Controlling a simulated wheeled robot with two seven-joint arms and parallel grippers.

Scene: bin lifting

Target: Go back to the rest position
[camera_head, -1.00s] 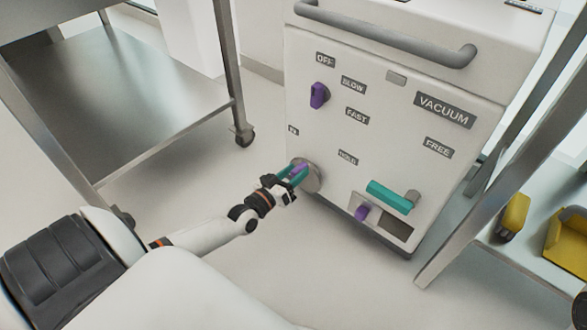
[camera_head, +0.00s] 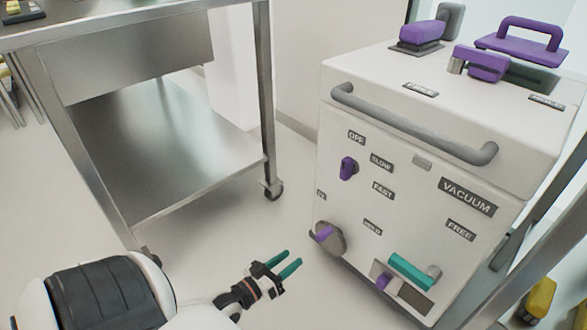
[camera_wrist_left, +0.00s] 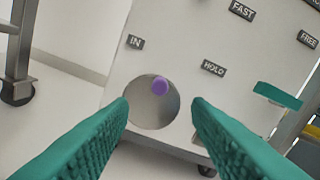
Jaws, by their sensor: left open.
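My left gripper (camera_head: 288,263) is open and empty, its two teal fingers apart, low over the floor to the left of the white vacuum machine (camera_head: 400,150). In the left wrist view its fingers (camera_wrist_left: 160,140) frame a round grey plate with a purple knob (camera_wrist_left: 160,86) on the machine's front, with a gap between. The same round plate (camera_head: 331,240) shows in the head view, clear of the gripper. My right gripper is not in view.
A steel table with a lower shelf (camera_head: 180,150) stands at the left on casters. The machine has a grey handle bar (camera_head: 410,125), a purple switch (camera_head: 348,168) and a teal lever (camera_head: 408,270) on its front. Floor between table and machine is clear.

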